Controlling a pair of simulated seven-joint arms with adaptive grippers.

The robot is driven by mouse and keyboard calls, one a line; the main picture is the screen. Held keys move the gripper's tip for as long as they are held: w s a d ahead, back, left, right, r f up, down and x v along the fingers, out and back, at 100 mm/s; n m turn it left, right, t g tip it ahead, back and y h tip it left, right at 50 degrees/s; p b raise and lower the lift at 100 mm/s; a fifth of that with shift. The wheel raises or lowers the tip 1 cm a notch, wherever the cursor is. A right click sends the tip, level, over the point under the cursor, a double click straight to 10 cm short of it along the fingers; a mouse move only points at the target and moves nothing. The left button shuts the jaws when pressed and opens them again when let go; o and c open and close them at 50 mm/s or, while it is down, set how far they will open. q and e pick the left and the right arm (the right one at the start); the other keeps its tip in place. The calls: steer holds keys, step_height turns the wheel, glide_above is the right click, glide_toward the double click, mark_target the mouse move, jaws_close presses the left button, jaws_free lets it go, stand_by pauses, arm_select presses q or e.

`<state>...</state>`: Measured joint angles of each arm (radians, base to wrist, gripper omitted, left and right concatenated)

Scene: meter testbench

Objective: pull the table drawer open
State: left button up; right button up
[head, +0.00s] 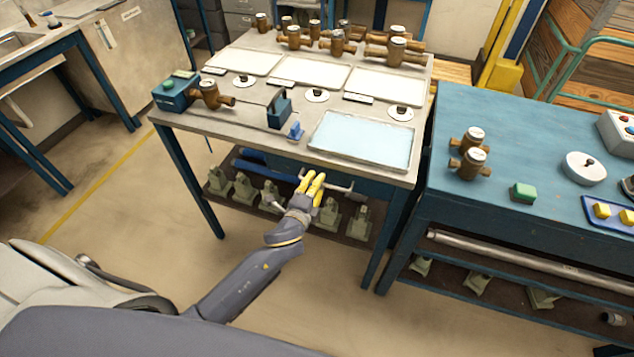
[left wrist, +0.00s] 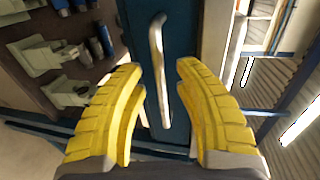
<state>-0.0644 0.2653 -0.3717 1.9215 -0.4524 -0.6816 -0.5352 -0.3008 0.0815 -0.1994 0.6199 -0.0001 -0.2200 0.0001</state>
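The drawer (head: 374,186) is a dark blue front under the right part of the grey-topped table (head: 245,120); I cannot tell whether it stands slightly out. Its pale metal bar handle (head: 341,188) is partly hidden by my left gripper (head: 314,182). In the left wrist view, the handle (left wrist: 156,62) crosses the dark blue drawer front (left wrist: 178,75). The yellow fingers of the left gripper (left wrist: 160,85) are apart, one on each side of the handle, with a visible gap on both sides. My right gripper is in neither view.
Grey-green castings (head: 245,190) stand on the table's lower shelf. The tabletop holds a pale blue tray (head: 362,140), white panels and brass meters. A blue bench (head: 500,215) stands close at the right. The floor in front is clear.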

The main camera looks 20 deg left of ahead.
arm_select(q)
steer(key=shift+w+f, duration=0.1)
steer(key=shift+w, duration=0.55)
jaws_close()
